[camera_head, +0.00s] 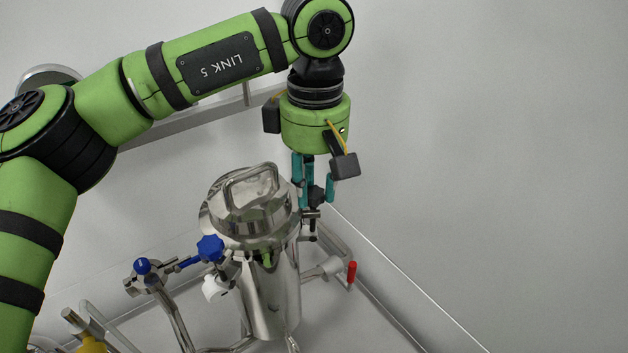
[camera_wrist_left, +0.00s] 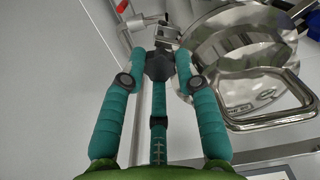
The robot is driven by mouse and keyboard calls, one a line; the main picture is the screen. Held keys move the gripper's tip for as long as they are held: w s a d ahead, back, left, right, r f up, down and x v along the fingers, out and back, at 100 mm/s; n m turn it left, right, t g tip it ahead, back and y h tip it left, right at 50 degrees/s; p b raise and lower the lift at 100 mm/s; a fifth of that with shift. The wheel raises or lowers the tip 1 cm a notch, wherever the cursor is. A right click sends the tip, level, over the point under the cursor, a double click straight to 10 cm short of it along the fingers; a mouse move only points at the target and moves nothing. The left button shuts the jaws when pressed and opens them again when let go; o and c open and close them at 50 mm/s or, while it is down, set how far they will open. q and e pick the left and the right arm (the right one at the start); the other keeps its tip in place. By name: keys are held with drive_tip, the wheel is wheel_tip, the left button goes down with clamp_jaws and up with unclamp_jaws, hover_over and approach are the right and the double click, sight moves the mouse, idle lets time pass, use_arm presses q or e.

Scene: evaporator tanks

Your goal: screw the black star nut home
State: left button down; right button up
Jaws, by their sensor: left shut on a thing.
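The black star nut (camera_head: 316,194) sits on a metal clamp bolt at the right edge of the steel tank's lid. It also shows in the left wrist view (camera_wrist_left: 158,66). My left gripper (camera_head: 313,188) comes down from above, and its teal fingers are shut on the nut. In the left wrist view, fingers stand on both sides of the nut and one reaches it from below. The steel tank (camera_head: 268,295) stands upright with its lid (camera_head: 222,213) on. The threads under the nut are too small to make out.
A lid handle (camera_wrist_left: 270,122) stands close beside the fingers. A blue star knob (camera_head: 210,248) is on the tank's front left, with a small blue knob (camera_head: 143,265) farther left. A red-handled valve (camera_head: 351,271) sticks out at right. The space right of the gripper is clear to the wall.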

sight(315, 189)
idle(0.8)
use_arm(q)
drive_tip(key=c, duration=0.9)
unclamp_jaws()
wheel_tip(315, 189, up, 12)
drive_tip(key=shift+w+f, duration=0.1)
drive_tip(key=shift+w, duration=0.05)
